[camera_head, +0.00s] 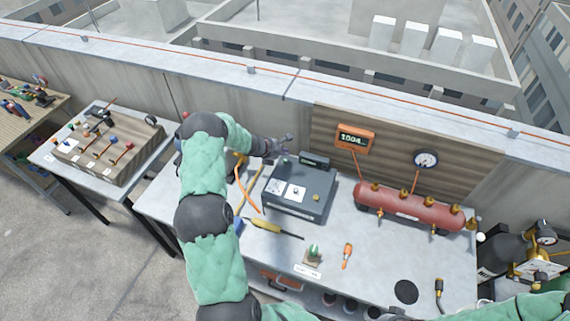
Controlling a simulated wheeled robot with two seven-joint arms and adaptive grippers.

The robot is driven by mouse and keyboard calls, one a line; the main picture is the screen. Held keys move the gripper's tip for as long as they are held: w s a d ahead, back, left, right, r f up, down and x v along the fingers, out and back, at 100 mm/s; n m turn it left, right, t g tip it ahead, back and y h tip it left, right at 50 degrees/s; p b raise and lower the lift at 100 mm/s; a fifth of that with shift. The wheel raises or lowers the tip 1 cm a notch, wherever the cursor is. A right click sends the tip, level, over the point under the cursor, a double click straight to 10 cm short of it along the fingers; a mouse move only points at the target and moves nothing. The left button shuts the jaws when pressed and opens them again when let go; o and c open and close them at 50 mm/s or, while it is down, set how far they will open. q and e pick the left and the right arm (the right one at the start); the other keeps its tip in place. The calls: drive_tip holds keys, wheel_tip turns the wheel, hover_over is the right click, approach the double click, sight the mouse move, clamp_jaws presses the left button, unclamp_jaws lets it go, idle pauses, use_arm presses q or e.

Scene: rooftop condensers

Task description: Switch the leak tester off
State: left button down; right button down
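A dark grey box (299,193), which looks like the leak tester, stands on the left half of the grey workbench (350,225). It has a small dark display (314,160) at its back edge and white panels with a small control (295,191) on top. The control's position is too small to read. My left gripper (285,147) is just beyond the box's back left corner, apparently above the bench. It is too small to tell whether its fingers are apart. I see nothing held in it. My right gripper is out of view; only a green part of that arm shows at bottom right.
A red cylinder (408,207) with brass fittings lies at the back right. An orange meter (355,139) reading 1004 and a gauge (425,160) are behind. A yellow-handled tool (268,228), a green-topped stand (313,253) and an orange screwdriver (347,255) are in front.

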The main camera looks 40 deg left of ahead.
sight(284, 161)
use_arm(q)
drive_tip(key=shift+f+b, duration=0.75)
drive_tip(key=shift+f, duration=0.45)
drive_tip(key=shift+f, duration=0.1)
idle(0.4)
drive_tip(key=shift+f+b, duration=0.3)
drive_tip(key=shift+b, duration=0.15)
drive_tip(key=shift+f+b, duration=0.5)
idle(0.7)
drive_tip(key=shift+r, duration=0.1)
drive_tip(key=shift+r+p, duration=0.65)
drive_tip(key=shift+r, duration=0.2)
drive_tip(key=shift+r+p, duration=1.9)
drive_tip(key=shift+r, duration=0.65)
